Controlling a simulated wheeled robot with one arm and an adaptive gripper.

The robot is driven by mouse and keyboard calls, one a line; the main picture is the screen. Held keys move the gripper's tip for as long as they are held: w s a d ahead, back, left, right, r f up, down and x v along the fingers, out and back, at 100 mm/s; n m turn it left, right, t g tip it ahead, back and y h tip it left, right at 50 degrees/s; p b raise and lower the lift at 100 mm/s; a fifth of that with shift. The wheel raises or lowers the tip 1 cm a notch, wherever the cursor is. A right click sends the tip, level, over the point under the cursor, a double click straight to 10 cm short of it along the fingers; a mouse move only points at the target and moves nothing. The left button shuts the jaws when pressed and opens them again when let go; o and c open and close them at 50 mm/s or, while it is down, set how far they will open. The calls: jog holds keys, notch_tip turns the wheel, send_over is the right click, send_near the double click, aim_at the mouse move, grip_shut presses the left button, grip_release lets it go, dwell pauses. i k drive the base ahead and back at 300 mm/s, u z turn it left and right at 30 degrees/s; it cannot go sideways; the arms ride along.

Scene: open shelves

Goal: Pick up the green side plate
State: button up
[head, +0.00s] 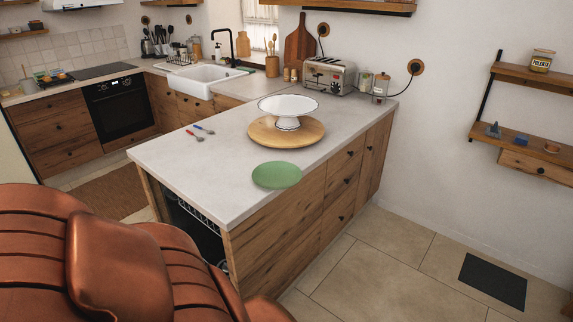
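The green side plate (277,175) lies flat near the front edge of the light grey countertop (190,165). It appears empty, and nothing covers it. A round wooden board (262,134) lies just behind it and bears a white footed stand (288,106). The plate and the board look close together but apart. My gripper is not in view, so its state and its distance from the plate cannot be seen.
A brown padded, leather-looking form (115,260) fills the lower left, before the counter. A toaster (329,76) and jars stand behind. Tiled floor (385,265) is open at the right; wall shelves (525,76) hang beyond.

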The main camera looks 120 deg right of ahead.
aim_at(275, 175)
jog(key=k, duration=1.2)
jog(key=z, duration=1.4)
